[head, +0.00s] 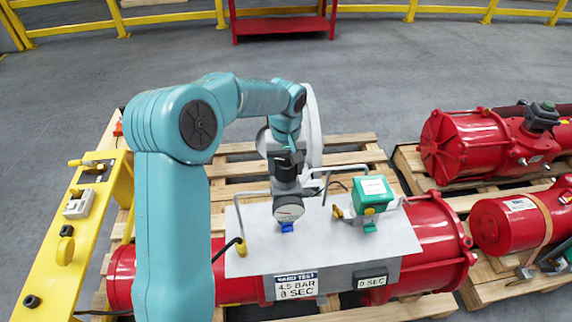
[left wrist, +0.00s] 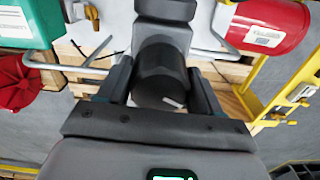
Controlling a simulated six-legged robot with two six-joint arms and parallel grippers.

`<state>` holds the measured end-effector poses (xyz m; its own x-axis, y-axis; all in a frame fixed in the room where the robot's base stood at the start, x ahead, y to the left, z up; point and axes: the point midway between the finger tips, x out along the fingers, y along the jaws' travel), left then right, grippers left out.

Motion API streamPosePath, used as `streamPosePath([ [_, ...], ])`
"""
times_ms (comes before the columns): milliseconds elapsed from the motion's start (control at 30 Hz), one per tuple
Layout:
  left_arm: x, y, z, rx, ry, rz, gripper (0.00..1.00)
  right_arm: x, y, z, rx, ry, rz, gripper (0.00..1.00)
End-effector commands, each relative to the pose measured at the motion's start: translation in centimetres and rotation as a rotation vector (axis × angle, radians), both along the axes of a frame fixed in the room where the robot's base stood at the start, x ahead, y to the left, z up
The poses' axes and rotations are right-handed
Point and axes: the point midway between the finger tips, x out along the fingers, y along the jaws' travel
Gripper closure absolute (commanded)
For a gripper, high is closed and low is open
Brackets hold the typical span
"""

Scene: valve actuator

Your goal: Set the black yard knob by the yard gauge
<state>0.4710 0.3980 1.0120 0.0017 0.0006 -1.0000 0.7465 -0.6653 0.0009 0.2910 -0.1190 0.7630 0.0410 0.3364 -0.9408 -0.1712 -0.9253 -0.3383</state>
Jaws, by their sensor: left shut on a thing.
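The black yard knob (left wrist: 160,72) is a dark cylinder with a small white mark, seen in the left wrist view between the two fingers of my left gripper (left wrist: 160,88). The fingers are shut on its sides. In the head view my left gripper (head: 288,162) reaches down over the knob and largely hides it. The yard gauge (head: 289,208) has a round white dial on a grey body, just in front of the knob; its needle is too small to read. A sign (head: 296,285) below reads "YARD TEST 4.5 BAR 8 SEC". My right gripper is not in view.
A grey panel (head: 390,240) on a red actuator (head: 436,240) carries the gauge and a green box (head: 372,193). Bent metal rails stand near the gripper. A small plate (head: 371,281) reads "8 SEC". A yellow frame (head: 50,270) stands left; more red actuators lie right.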

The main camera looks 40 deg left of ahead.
Motion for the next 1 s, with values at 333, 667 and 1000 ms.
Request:
streamPosePath([
  [333, -0.26, -0.17, -0.17, -0.006, 0.011, -0.092, 0.65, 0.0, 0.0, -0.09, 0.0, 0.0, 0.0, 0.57],
  [667, -0.34, -0.1, -0.21, -0.008, 0.012, -0.32, 0.65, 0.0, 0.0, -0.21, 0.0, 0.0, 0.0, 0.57],
  [1000, -0.42, 0.04, -0.23, -0.009, 0.012, -0.61, 0.65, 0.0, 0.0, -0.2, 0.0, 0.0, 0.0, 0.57],
])
